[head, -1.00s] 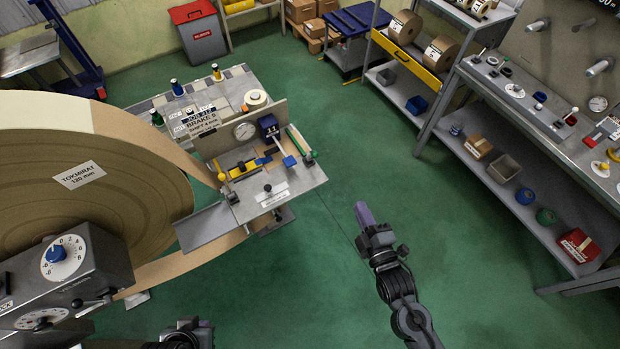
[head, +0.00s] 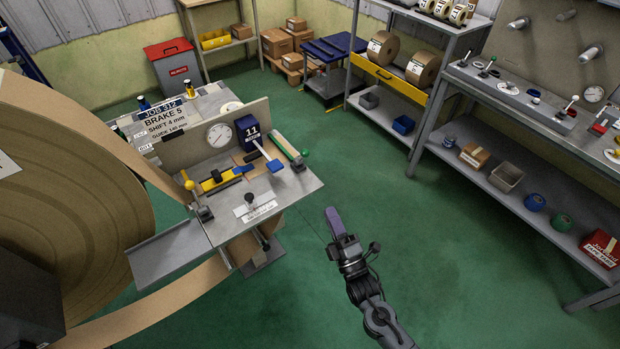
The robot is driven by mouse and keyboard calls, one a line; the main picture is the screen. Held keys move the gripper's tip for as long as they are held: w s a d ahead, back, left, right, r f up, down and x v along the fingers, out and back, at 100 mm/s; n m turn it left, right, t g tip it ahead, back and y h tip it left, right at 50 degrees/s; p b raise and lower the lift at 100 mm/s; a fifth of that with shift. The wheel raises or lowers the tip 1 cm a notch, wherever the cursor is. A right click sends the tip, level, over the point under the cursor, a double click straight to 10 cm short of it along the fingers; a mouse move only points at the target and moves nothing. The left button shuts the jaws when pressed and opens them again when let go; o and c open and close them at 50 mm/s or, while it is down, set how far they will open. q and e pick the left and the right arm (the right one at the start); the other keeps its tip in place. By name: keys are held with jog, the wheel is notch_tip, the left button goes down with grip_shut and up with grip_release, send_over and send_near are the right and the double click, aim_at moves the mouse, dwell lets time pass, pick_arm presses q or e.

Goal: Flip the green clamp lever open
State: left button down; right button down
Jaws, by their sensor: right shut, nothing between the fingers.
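The green clamp lever (head: 287,147) is at the right edge of the metal work plate (head: 285,193) of the splicing station, its dark end pointing toward the front right. It looks laid low along the edge, but its exact angle is hard to tell. My right gripper (head: 334,220) is in front and to the right of the plate, clear of it and apart from the lever. Its purple fingers are together and empty. My left gripper is out of view.
A large paper roll (head: 60,210) fills the left. Green floor (head: 440,240) is free to the right.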

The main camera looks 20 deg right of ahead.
jog(key=shift+w, duration=0.2)
dwell(0.4)
send_near(302, 157)
jog(key=w+r, duration=0.4)
jog(key=shift+w+r+b, duration=0.15)
jog(key=shift+b, duration=0.2)
dwell(0.4)
